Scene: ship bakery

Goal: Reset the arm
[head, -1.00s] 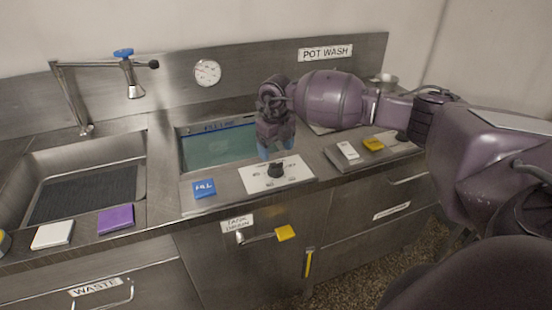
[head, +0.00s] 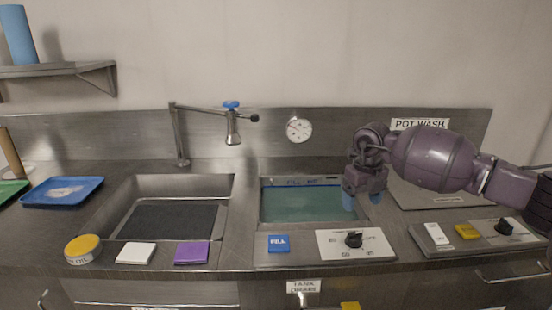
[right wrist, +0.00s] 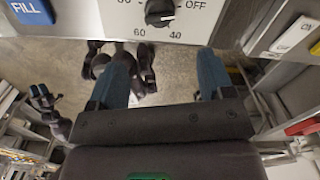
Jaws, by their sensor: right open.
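My right arm reaches in from the right in the head view. Its gripper (head: 362,200) is open and empty, with blue fingertips pointing down. It hangs above the counter between the water-filled tank and the dial panel. In the right wrist view the two blue fingers (right wrist: 165,85) are spread apart with nothing between them. The dial panel (head: 336,238) with its black knob (head: 354,239) lies just below and in front of the gripper. The knob also shows at the top of the right wrist view (right wrist: 160,12).
The water tank (head: 312,206) and a sink (head: 170,219) are set in the steel counter. A blue FILL button (head: 279,243), white block (head: 135,253) and purple block (head: 193,252) line the front. A faucet (head: 232,125) stands behind. A switch panel (head: 480,235) is at the right.

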